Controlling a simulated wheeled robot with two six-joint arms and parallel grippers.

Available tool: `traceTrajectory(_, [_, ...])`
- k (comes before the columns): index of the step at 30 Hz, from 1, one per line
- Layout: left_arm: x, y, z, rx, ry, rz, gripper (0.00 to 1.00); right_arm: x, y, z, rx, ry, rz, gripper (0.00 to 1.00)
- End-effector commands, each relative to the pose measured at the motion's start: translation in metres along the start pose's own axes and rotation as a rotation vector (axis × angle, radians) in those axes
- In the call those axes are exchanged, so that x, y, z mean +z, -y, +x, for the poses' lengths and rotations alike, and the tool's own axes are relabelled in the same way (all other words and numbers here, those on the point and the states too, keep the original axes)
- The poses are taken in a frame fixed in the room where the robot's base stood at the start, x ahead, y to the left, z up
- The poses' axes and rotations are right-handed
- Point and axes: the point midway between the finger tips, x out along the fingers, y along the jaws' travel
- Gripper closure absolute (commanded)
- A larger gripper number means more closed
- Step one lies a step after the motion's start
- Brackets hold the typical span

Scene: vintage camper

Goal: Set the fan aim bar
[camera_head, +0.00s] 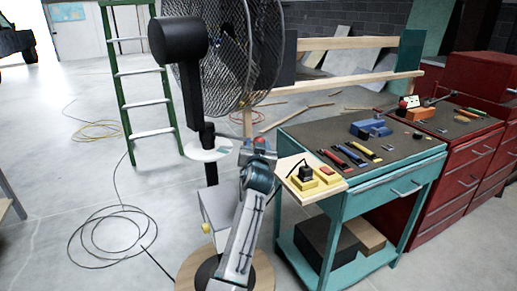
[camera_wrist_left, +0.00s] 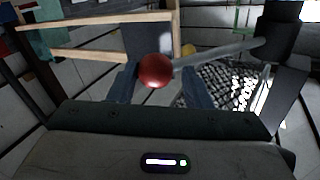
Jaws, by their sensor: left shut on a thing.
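The fan has a black motor housing (camera_head: 180,38) and a dark wire cage (camera_head: 240,50) on a black post. The aim bar is a grey rod (camera_wrist_left: 222,54) with a red ball (camera_wrist_left: 155,70) at its end. In the left wrist view the rod runs from the ball right towards a dark post. My left gripper (camera_head: 259,146) is beside the fan post, below the cage. It is shut on the red ball, which sits between its blue-grey fingers. My right gripper is in neither view.
A teal cart (camera_head: 362,185) with tools on top stands close right of my left arm. A board with a yellow switch box (camera_head: 316,184) juts from its near edge. A green ladder (camera_head: 140,75) stands behind left. Cable coils (camera_head: 112,236) lie on open floor at left.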

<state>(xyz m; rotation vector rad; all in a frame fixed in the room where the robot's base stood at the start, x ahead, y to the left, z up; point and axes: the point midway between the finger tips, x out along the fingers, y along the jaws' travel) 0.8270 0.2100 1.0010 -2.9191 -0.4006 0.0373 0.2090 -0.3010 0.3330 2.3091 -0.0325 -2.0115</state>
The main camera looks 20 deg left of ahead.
Motion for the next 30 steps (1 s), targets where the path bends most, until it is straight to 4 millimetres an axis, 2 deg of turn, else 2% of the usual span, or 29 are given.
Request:
traceTrajectory(1, [-0.0051, 0.0052, 0.0013, -0.008, -0.009, 0.006, 0.96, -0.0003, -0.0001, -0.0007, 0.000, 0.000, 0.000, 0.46])
traceTrajectory(10, [-0.0051, 0.0054, 0.0014, -0.009, -0.009, 0.006, 0.96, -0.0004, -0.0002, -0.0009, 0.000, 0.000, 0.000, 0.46])
traceTrajectory(11, [-0.0050, 0.0054, 0.0013, -0.009, -0.009, 0.006, 0.52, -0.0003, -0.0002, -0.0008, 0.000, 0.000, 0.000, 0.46])
traceTrajectory(12, [-0.0050, 0.0055, 0.0014, -0.009, -0.009, 0.006, 0.44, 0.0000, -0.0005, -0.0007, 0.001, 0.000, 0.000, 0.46])
traceTrajectory(30, [0.0000, 0.0020, 0.0005, -0.003, 0.000, 0.003, 0.44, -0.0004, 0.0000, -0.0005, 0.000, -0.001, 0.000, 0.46])
